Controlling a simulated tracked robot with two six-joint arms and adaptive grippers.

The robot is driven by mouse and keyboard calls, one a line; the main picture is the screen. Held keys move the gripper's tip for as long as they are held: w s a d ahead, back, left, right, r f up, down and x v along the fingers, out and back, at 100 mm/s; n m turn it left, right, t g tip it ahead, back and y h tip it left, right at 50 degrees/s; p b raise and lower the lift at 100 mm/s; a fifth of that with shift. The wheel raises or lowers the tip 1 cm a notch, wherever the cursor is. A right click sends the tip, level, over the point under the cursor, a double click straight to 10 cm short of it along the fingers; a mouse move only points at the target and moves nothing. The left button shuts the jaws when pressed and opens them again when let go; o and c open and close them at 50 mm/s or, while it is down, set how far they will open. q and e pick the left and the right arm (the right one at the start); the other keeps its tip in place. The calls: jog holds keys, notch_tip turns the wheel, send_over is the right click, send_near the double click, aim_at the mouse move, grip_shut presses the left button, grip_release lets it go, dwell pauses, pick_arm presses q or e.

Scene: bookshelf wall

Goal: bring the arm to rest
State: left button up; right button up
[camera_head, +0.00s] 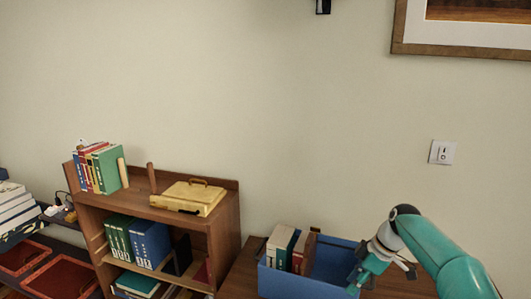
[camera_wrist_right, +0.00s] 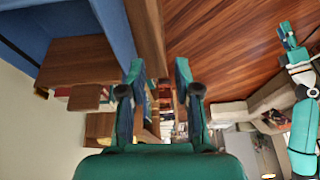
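My right arm comes in from the lower right in the head view. Its teal gripper (camera_head: 362,272) is at the right end of the blue box, overlapping its edge in the picture; I cannot tell whether it touches. In the right wrist view the two fingers (camera_wrist_right: 158,75) stand apart with nothing between them. Blue panels, probably the blue box (camera_wrist_right: 113,22), show at the upper left there. Another teal arm of mine shows at the right edge, its gripper (camera_wrist_right: 288,35) too small to read. No left arm shows in the head view.
The blue box (camera_head: 300,284) holds several books (camera_head: 283,245) at its left on a wooden surface (camera_head: 243,275). A wooden shelf (camera_head: 225,235) with books and a yellow case (camera_head: 190,197) stands left.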

jog(key=s+a+f+m+g, duration=0.1)
jog(key=s+a+f+g, duration=0.15)
jog(key=s+f, duration=0.65)
jog(key=s+a+f+m+g, duration=0.1)
jog(key=s+a+f+g, duration=0.3)
jog(key=f, duration=0.8)
pick_arm(q)
jog(key=shift+w+f+b, duration=0.25)
jog(key=shift+f+b, duration=0.35)
jog(key=shift+f, duration=0.2)
pick_arm(e)
jog(key=s+a+f+m+t, duration=0.2)
jog(key=s+f+m+t, duration=0.1)
jog(key=s+m, duration=0.4)
jog(key=s+a+f+m+t, duration=0.2)
jog(key=s+f+m, duration=0.4)
jog(key=s, duration=0.7)
jog(key=shift+s+a+f+m+t, duration=0.15)
jog(key=shift+f+m+t, duration=0.05)
jog(key=shift+m+t, duration=0.25)
